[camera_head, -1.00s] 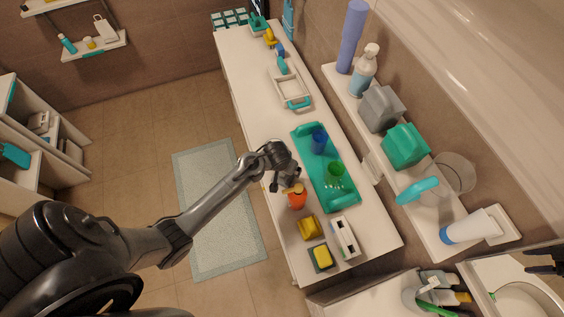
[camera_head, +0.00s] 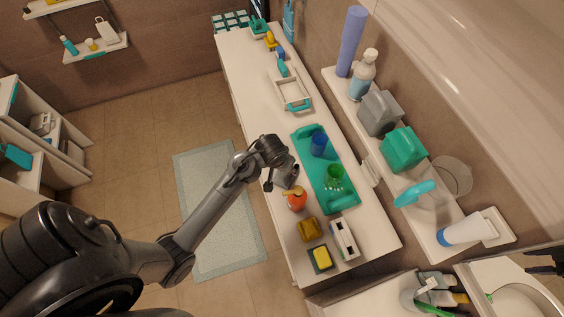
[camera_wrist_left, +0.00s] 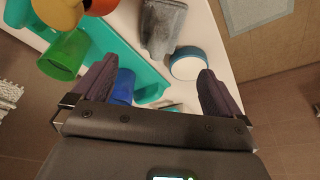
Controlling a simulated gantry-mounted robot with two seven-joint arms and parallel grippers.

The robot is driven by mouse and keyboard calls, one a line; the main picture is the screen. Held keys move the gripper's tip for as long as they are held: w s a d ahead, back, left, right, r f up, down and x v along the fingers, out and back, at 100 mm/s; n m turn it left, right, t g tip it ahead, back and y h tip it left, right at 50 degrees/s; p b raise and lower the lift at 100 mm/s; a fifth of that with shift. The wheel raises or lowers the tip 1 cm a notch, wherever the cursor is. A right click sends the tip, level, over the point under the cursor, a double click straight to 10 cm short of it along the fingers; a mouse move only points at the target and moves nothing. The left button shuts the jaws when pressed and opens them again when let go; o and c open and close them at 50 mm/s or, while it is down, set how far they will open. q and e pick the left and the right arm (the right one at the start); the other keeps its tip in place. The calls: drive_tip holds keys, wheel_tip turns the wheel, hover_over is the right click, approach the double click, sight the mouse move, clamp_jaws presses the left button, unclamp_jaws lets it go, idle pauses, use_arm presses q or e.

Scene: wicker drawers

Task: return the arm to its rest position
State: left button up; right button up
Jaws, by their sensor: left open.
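My left arm reaches in from the lower left in the head view, its wrist over the front edge of the white counter (camera_head: 249,97). My left gripper (camera_head: 270,178) is open beside a grey tumbler. In the left wrist view, the open fingers (camera_wrist_left: 156,68) have nothing between their tips. The grey tumbler (camera_wrist_left: 163,28) and a round white container with a blue rim (camera_wrist_left: 188,64) lie beyond them.
A teal tray (camera_head: 309,174) holds a blue cup (camera_head: 319,143) and a green cup (camera_head: 334,174). A yellow sponge (camera_head: 320,257) and other items stand nearer. A shelf (camera_head: 429,235) with bottles runs along the wall. The floor beside the bath mat (camera_head: 221,255) is clear.

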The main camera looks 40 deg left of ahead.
use_arm(q)
drive_tip(key=shift+s+r, duration=0.1)
drive_tip(key=s+d+r+m+p, duration=0.2)
drive_tip(key=s+d+r+p, duration=0.2)
drive_tip(key=s+r+p, duration=0.2)
drive_tip(key=s+d+r+m+h+p, duration=0.1)
drive_tip(key=s+d+r+m+p, duration=0.2)
drive_tip(key=s+r+p, duration=0.3)
drive_tip(key=s+r, duration=0.5)
drive_tip(key=shift+s+d, duration=0.25)
drive_tip(key=shift+d, duration=0.1)
drive_tip(key=shift+r, duration=0.1)
